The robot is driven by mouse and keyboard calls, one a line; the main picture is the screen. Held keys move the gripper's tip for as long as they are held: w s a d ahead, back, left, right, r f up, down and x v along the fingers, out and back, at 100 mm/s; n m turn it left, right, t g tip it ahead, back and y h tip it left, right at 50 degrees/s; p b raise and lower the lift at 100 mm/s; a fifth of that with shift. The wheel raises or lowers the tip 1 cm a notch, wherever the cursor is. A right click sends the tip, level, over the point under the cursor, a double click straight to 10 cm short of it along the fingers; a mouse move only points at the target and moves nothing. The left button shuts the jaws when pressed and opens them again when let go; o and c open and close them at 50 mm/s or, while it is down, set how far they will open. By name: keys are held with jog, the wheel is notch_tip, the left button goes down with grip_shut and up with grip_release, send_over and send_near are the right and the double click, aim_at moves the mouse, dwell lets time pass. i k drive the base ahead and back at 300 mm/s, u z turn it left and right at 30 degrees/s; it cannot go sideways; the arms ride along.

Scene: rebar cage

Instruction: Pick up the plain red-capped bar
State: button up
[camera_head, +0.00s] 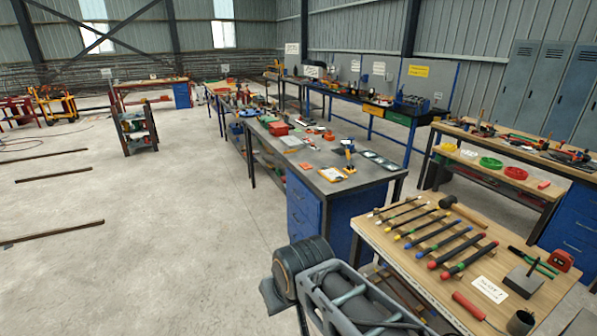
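Two dark bars with red caps lie on the light wooden workbench (364,233) at the lower right. The upper red-capped bar (457,251) and the lower red-capped bar (470,261) lie side by side, slanting up to the right, with their red ends at the lower left. Parts of my arm show at the bottom centre, but I see no gripper fingers.
A hammer (447,203) lies behind the row. A blue-drawer bench (330,180) stands behind.

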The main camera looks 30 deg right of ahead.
aim_at(432, 264)
jog(key=z, duration=0.25)
jog(key=i, duration=1.2)
jog(key=z, duration=1.65)
jog(key=i, duration=0.95)
jog(key=z, duration=0.9)
